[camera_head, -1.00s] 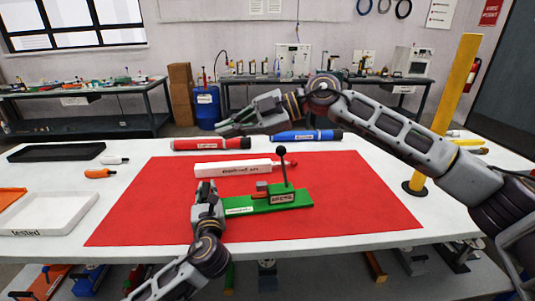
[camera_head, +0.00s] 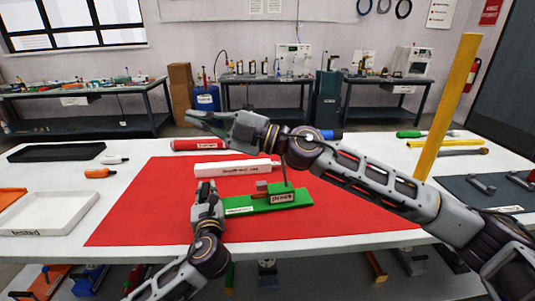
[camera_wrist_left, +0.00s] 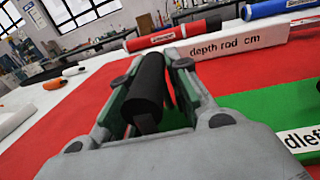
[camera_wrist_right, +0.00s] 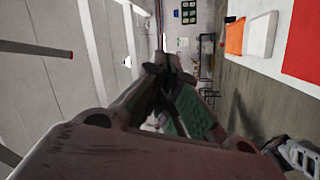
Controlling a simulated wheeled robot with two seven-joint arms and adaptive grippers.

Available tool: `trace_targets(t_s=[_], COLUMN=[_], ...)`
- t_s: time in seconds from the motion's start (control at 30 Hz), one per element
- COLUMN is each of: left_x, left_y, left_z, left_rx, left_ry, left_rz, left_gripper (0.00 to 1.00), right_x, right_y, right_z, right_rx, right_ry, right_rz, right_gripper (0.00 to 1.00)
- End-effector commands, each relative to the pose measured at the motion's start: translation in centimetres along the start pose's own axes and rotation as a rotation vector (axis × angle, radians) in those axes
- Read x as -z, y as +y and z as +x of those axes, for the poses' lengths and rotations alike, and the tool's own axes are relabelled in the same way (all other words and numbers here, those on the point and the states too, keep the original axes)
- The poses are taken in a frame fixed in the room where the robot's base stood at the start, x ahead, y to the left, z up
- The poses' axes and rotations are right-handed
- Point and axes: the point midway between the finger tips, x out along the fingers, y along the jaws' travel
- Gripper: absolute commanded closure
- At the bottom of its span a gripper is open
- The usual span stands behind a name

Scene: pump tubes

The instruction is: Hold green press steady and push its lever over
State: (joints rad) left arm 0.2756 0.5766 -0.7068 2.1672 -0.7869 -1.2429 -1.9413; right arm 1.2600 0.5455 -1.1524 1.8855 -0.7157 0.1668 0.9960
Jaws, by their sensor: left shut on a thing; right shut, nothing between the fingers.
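The green press (camera_head: 262,205) lies on the red mat (camera_head: 135,215). Its thin dark lever (camera_head: 285,174) stands about upright, with its top hidden behind my right arm. My left gripper (camera_head: 205,187) is at the press's left end. In the left wrist view, its fingers are shut on a black cylindrical grip (camera_wrist_left: 147,85), with the green base close by on the right. Whether the grip joins the press is hidden. My right gripper (camera_head: 192,118) is shut and empty, raised well above the table and left of the lever, pointing left. It also shows shut in the right wrist view (camera_wrist_right: 160,65).
A white "depth rod" box (camera_head: 230,169) lies behind the press, with a red tube (camera_head: 197,145) beyond. A yellow post (camera_head: 452,100) stands at the right. A white tray (camera_head: 60,213) and a black tray (camera_head: 55,151) are at the left. The front of the mat is clear.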

Motion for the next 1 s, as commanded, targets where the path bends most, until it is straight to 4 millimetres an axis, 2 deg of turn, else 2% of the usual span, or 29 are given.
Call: trace_targets(t_s=[0.47,1.0], left_x=[0.0,0.0], left_y=[0.0,0.0], left_z=[0.0,0.0], left_rx=[-0.001,-0.001], left_ry=[-0.001,-0.001], left_rz=[0.0,0.0], left_gripper=[1.0,1.0], right_x=[0.3,-0.8], right_y=[0.7,0.0], right_z=[-1.1,-4.7], right_rx=[-0.24,-0.383], right_ry=[-0.141,-0.429], right_rz=[-0.117,-0.221], right_gripper=[1.0,1.0])
